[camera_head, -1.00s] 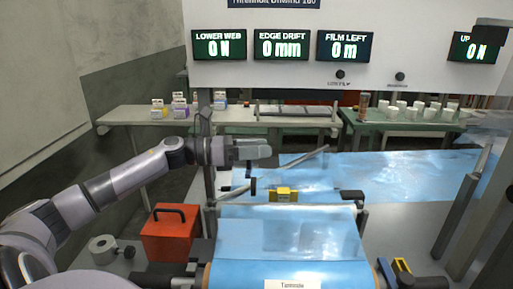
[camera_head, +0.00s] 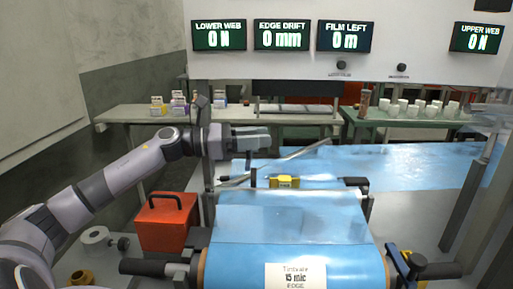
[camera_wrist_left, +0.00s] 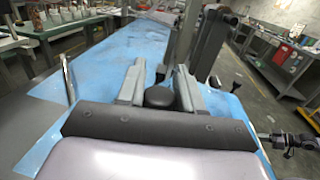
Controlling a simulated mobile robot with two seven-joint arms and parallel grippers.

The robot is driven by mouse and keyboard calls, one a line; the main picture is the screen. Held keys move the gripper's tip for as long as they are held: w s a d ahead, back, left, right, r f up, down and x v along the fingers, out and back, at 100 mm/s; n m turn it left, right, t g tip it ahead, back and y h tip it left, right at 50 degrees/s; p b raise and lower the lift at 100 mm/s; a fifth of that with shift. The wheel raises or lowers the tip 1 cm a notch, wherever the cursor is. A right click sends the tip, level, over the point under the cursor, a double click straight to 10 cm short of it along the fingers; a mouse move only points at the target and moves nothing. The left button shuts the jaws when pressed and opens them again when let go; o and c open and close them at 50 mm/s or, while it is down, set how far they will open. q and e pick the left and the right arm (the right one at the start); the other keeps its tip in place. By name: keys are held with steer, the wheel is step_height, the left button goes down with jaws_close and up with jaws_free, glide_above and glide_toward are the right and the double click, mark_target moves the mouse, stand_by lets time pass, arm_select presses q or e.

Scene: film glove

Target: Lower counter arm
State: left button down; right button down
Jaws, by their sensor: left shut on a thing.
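My left gripper (camera_head: 262,138) reaches in from the left above the blue film web. In the left wrist view its two fingers (camera_wrist_left: 158,88) stand either side of a round black knob (camera_wrist_left: 159,97) and are shut on it. In the head view a dark upright grip (camera_head: 249,168) shows just below the fingers. A thin grey bar (camera_head: 303,151) slants up to the right beside the gripper. Which of these parts is the counter arm I cannot tell for sure. My right gripper is not in view.
The labelled blue film roll (camera_head: 232,268) lies in front, with a yellow block (camera_head: 285,182) behind it. A red box (camera_head: 164,224) stands left of the roll. White cups (camera_head: 418,107) stand on the green table behind.

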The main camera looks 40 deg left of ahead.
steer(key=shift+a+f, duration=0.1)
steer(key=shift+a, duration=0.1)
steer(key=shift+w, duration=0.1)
arm_select(q)
steer(key=c, duration=0.8)
jaws_free()
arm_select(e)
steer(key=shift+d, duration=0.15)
arm_select(q)
step_height(320, 180, up, 20)
steer(key=p, duration=0.4)
steer(key=shift+p, duration=0.4)
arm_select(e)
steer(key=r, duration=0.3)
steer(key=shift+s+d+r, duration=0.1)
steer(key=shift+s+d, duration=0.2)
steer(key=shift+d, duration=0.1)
